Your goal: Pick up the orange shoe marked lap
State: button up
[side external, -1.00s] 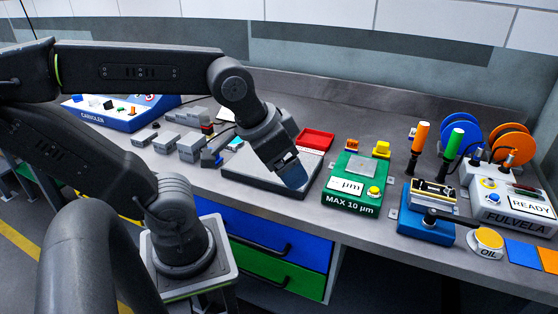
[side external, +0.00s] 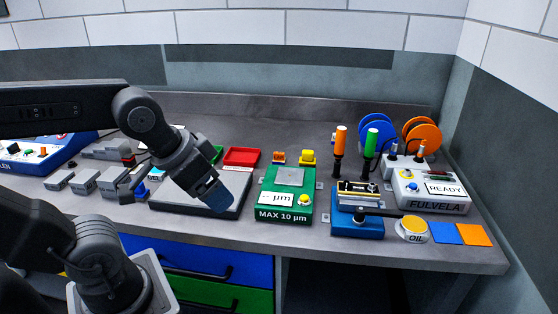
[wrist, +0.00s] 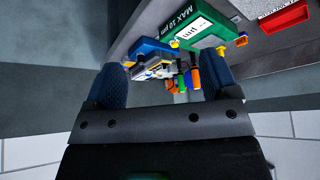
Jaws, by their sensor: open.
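A small orange block (side external: 278,157), probably the orange shoe, sits on the bench behind the green MAX 10 µm gauge (side external: 284,205). Its marking is too small to read. A similar yellow block (side external: 308,157) stands just right of it. My gripper (side external: 214,196) is above the front right of the dark flat plate (side external: 165,203), left of the gauge and apart from the orange block. In the wrist view my gripper (wrist: 162,78) has its two blue fingers wide apart with nothing held between them.
A red tray (side external: 241,156) lies left of the orange block. Grey blocks (side external: 85,181) stand left. Bench behind the orange block is clear.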

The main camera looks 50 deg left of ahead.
jog(key=shift+c, duration=0.7)
jog(key=w+a+r+n+g+y, duration=0.1)
jog(key=w+a+r+n, duration=0.2)
jog(key=w, duration=0.5)
jog(key=w+a+r+n+g, duration=0.1)
jog(key=w+a+r, duration=0.1)
jog(key=w+a, duration=0.5)
jog(key=n+g, duration=0.3)
jog(key=n, duration=0.2)
send_over(279, 153)
jog(key=d, duration=0.1)
notch_tip(279, 153, down, 16)
jog(key=shift+f, duration=0.15)
jog(key=shift+a+f, duration=0.2)
jog(key=shift+f, duration=0.8)
jog(key=shift+a+f, duration=0.15)
jog(key=shift+f, duration=0.9)
jog(key=shift+a+f, duration=0.2)
jog(key=shift+f, duration=0.8)
